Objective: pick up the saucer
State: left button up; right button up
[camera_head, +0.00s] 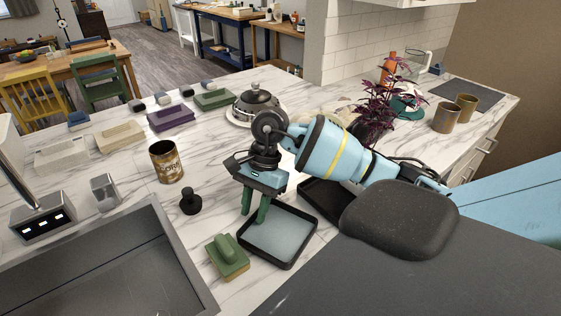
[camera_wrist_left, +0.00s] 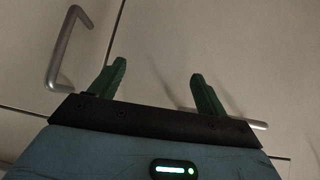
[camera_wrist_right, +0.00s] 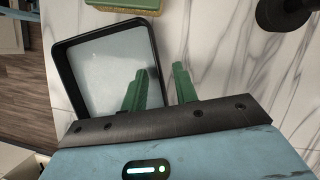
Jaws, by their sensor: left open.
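No round saucer stands out; the nearest dish is a square, black-rimmed one with a pale grey-blue inside (camera_head: 275,236), flat on the marble counter. It also shows in the right wrist view (camera_wrist_right: 100,75). My right gripper (camera_head: 254,216) points down at its far left corner area. In the right wrist view my right gripper (camera_wrist_right: 158,78) has one finger over the dish's inside and one outside, with the rim running between them and a gap visible. My left gripper (camera_wrist_left: 162,82) is open and empty before pale cabinet fronts; it is out of the head view.
A green-handled block (camera_head: 228,257) lies left of the dish. A black knobbed piece (camera_head: 190,203) and a rusty mug (camera_head: 165,162) stand farther left. The sink (camera_head: 110,275) is at front left. A second dark tray (camera_head: 322,200) and a purple plant (camera_head: 378,108) are near my right arm.

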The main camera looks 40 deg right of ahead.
pick_arm(q)
jog(key=shift+s+a+f, duration=0.1)
jog(key=shift+a+f, duration=0.05)
pick_arm(e)
jog(key=shift+f, duration=0.1)
grip_shut()
pick_arm(q)
jog(key=shift+d, duration=0.2)
pick_arm(e)
jog(key=shift+r+b, duration=0.35)
jog(key=shift+r, duration=1.45)
jog(key=shift+s, duration=1)
jog(key=r+b, duration=0.1)
jog(key=b, duration=0.1)
send_over(301, 247)
jog(key=shift+s+r+p, duration=0.2)
jog(key=shift+s+p, duration=0.5)
jog(key=shift+s, duration=0.1)
pick_arm(q)
jog(key=shift+s+f, duration=0.5)
jog(key=shift+f, duration=0.2)
pick_arm(e)
jog(key=shift+s, duration=0.1)
